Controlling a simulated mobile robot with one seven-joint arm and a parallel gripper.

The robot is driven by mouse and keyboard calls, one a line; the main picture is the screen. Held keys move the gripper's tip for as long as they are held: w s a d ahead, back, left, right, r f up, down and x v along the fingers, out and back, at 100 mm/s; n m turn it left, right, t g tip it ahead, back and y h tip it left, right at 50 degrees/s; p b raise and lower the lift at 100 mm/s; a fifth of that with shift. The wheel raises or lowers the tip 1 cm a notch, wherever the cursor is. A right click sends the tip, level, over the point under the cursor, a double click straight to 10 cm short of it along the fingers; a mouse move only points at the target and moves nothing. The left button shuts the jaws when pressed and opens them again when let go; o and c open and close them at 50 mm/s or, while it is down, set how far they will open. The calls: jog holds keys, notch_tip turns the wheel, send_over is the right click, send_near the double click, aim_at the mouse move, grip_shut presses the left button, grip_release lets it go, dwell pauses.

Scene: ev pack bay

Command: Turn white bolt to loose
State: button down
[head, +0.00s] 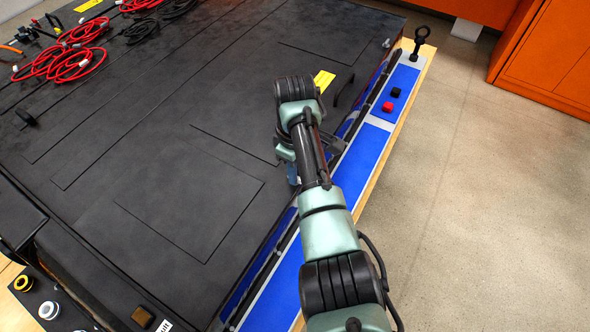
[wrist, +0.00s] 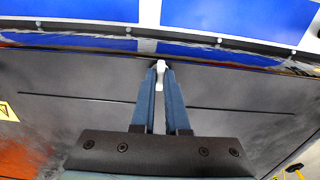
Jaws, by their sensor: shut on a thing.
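The white bolt (wrist: 160,65) shows as a small pale piece between my fingertips in the wrist view, near the pack's edge. My gripper (wrist: 160,72) has two blue fingers closed on it. In the head view my gripper (head: 293,176) points down beside the blue side strip, partly behind my arm. The bolt cannot be made out in the head view. The bolt's turn angle cannot be told.
The large black battery pack (head: 150,165) fills the left and middle. Red cables (head: 70,62) lie at its far left. A red block (head: 387,106) and a black block (head: 395,92) sit on the blue strip (head: 402,77). Orange cabinets (head: 548,60) stand far right.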

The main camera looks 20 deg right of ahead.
jog(key=shift+w+r, duration=0.1)
dwell(0.3)
jog(key=c, duration=0.9)
grip_release()
jog(key=shift+r+p, duration=0.6)
jog(key=shift+r, duration=5.85)
